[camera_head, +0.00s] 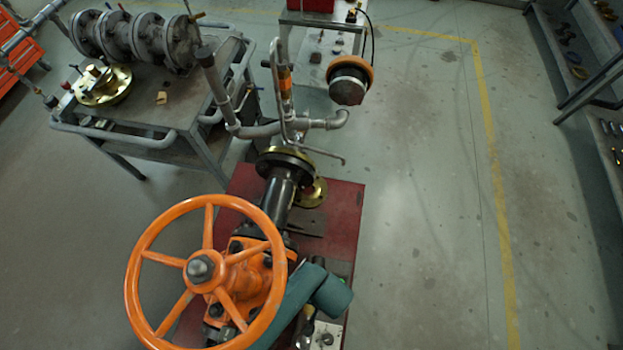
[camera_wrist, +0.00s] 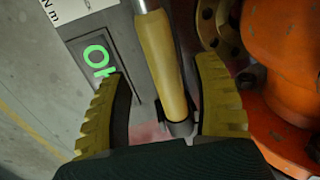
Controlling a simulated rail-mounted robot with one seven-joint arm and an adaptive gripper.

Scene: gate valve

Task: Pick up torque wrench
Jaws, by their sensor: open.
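In the wrist view, a yellow handle with a metal shaft, which looks like the torque wrench (camera_wrist: 163,62), runs down from the top edge. My gripper (camera_wrist: 160,75) is open, with one yellow ribbed finger on each side of the handle. I see a gap on both sides and no clear contact. The handle's lower end sits by a dark clip-like piece. The shaft's upper end is out of frame. In the head view I cannot make out the wrench or my fingertips clearly.
A grey panel (camera_wrist: 88,62) with a green "OK" lies left of the handle. An orange valve body (camera_wrist: 288,60) stands close on the right. In the head view, the orange handwheel (camera_head: 200,268) and red bench (camera_head: 342,215) are near; open floor (camera_head: 430,200) lies right.

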